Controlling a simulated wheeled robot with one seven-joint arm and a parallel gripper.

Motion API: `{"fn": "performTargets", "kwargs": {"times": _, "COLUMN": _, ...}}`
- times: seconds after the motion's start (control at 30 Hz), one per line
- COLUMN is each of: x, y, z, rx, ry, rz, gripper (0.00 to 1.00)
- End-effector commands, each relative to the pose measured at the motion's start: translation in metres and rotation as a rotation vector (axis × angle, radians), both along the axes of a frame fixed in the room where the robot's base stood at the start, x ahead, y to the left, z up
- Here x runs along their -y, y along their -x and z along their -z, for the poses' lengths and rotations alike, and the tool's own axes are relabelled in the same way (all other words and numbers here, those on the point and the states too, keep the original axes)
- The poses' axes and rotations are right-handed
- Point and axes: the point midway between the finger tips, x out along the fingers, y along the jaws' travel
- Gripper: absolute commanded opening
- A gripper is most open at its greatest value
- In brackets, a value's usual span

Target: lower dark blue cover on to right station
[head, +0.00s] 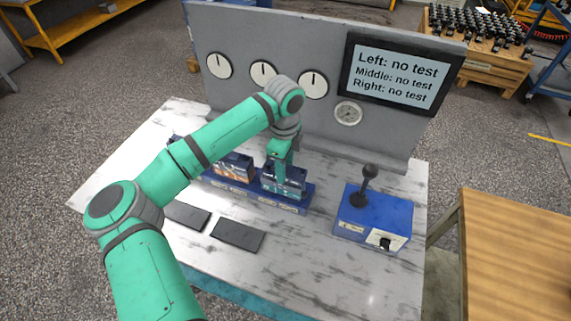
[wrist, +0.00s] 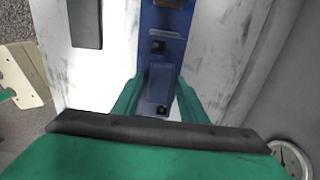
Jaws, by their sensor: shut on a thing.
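My gripper (head: 281,168) points down over the right end of the long blue base (head: 292,208). It is shut on the dark blue cover (head: 293,180), which is at the right station (head: 270,193). In the wrist view the cover (wrist: 161,84) shows between the two green fingers (wrist: 159,98). A teal part shows at the right station under the cover. I cannot tell whether the cover touches it or is just above it. The middle station holds an orange part (head: 235,172) with a dark top. The left station is mostly hidden behind my arm.
Two dark flat plates (head: 238,234) lie in front of the base on the marble-look table (head: 300,265). A blue joystick box (head: 372,217) stands to the right. A grey panel behind carries dials and a screen (head: 398,75) reading "no test" for left, middle and right.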

Motion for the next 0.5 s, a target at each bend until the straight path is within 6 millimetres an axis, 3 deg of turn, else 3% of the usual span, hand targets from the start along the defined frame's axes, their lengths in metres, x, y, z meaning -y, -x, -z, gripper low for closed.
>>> {"fn": "performTargets", "kwargs": {"times": 0.5, "x": 0.0023, "y": -0.0004, "z": 0.0013, "rx": 0.001, "ry": -0.001, "rz": 0.003, "gripper": 0.00}}
